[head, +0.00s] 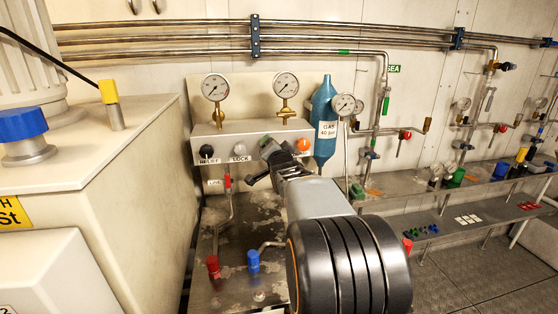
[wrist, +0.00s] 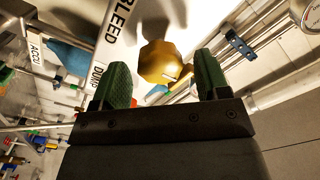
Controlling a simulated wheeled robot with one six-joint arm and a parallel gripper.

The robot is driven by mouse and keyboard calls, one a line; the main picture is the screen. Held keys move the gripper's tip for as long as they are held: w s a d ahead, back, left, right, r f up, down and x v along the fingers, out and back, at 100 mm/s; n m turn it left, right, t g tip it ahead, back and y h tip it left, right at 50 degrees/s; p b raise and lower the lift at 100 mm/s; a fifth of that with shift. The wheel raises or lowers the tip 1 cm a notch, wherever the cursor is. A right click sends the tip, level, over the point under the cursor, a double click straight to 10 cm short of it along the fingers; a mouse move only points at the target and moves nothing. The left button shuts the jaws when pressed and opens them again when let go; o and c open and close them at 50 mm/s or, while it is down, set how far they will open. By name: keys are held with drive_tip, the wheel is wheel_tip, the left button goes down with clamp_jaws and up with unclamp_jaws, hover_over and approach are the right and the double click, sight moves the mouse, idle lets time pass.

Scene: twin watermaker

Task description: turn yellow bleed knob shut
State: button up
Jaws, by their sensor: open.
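The yellow bleed knob (wrist: 160,62) is faceted and has a pale pointer line on its face. In the wrist view it lies just beyond and between the fingertips, slightly left of the middle of the gap, beside a white strip (wrist: 113,30) reading "BLEED". My gripper (wrist: 162,84) is open, with one green finger on each side and nothing between the pads. I see no contact with the knob. In the head view my gripper (head: 263,165) is at the front of the valve panel (head: 222,137). I cannot clearly pick out the yellow knob there, and the arm covers part of the panel.
A black knob (head: 206,151), a grey knob (head: 239,150) and an orange knob (head: 302,144) sit on the panel. Two gauges stand above it. A blue gas cylinder (head: 325,105) is close on the right. Red (head: 213,266) and blue (head: 253,260) valve handles are below.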

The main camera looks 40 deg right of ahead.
drive_tip(key=v, duration=1.1)
drive_tip(key=shift+s+a, duration=0.15)
drive_tip(key=shift+s, duration=0.2)
